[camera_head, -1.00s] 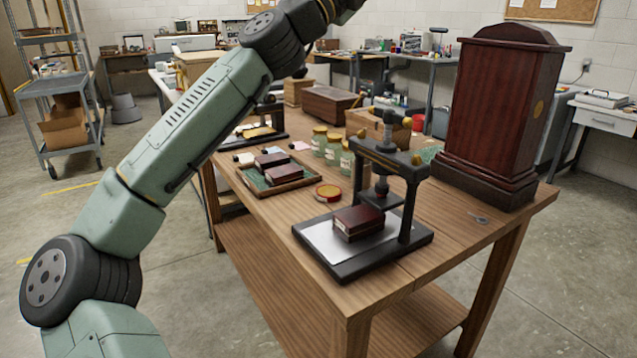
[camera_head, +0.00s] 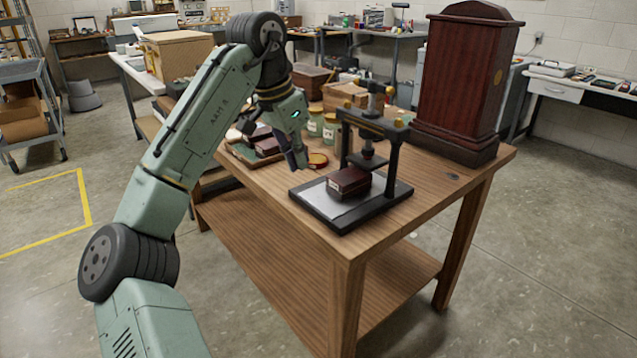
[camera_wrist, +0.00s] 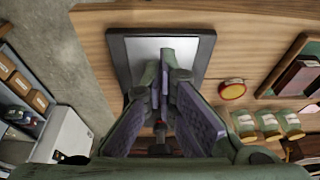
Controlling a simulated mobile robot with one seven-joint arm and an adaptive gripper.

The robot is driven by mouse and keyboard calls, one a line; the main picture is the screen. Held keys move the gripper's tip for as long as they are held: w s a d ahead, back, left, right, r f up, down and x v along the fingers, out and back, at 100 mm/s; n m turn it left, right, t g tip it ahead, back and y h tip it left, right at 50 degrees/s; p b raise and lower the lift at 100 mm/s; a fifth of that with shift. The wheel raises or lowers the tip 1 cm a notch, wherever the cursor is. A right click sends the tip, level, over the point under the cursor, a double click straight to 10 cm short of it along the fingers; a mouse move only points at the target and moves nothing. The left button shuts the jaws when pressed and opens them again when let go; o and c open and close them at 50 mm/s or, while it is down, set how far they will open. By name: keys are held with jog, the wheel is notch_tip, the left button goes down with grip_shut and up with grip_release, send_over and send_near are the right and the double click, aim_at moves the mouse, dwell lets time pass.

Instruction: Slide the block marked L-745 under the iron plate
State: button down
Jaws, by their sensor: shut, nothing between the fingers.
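A dark red block (camera_head: 350,181) lies flat on the pale bed of a black press (camera_head: 345,222), toward the front-left of the iron plate (camera_head: 374,162). It has a small pale label that I cannot read. The iron plate hangs from the press screw, above and behind the block, with a gap below it. My gripper (camera_head: 298,163) points down beside the press, left of the block, shut and empty. In the wrist view the gripper (camera_wrist: 167,65) covers part of the press bed (camera_wrist: 145,45); the block is hidden there.
A tray (camera_head: 240,158) with other dark red blocks lies left of the press, largely behind my arm. A round red-rimmed dish (camera_head: 318,160) and glass jars (camera_head: 314,124) stand near it. A tall wooden case (camera_head: 466,80) stands behind right. The table's front corner (camera_head: 345,250) is bare.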

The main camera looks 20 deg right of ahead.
aim_at(347, 177)
jog(key=x, duration=1)
jog(key=shift+s+a+p, duration=0.1)
jog(key=shift+p, duration=0.3)
jog(key=d, duration=0.1)
jog(key=w+d+p, duration=0.1)
jog(key=shift+d+r, duration=0.1)
jog(key=shift+d, duration=0.15)
jog(key=shift+w+d, duration=0.2)
jog(key=shift+d, duration=0.45)
jog(key=shift+w+d+r+p, duration=0.1)
jog(key=shift+d+p, duration=0.25)
jog(key=shift+p, duration=0.25)
jog(key=d+p, duration=0.1)
jog(key=w+d+p, duration=0.1)
jog(key=d, duration=0.1)
jog(key=d+p, duration=0.1)
jog(key=d, duration=0.1)
jog(key=shift+w, duration=0.4)
jog(key=shift+w+d, duration=0.1)
jog(key=shift+d, duration=0.15)
jog(key=shift+f, duration=0.2)
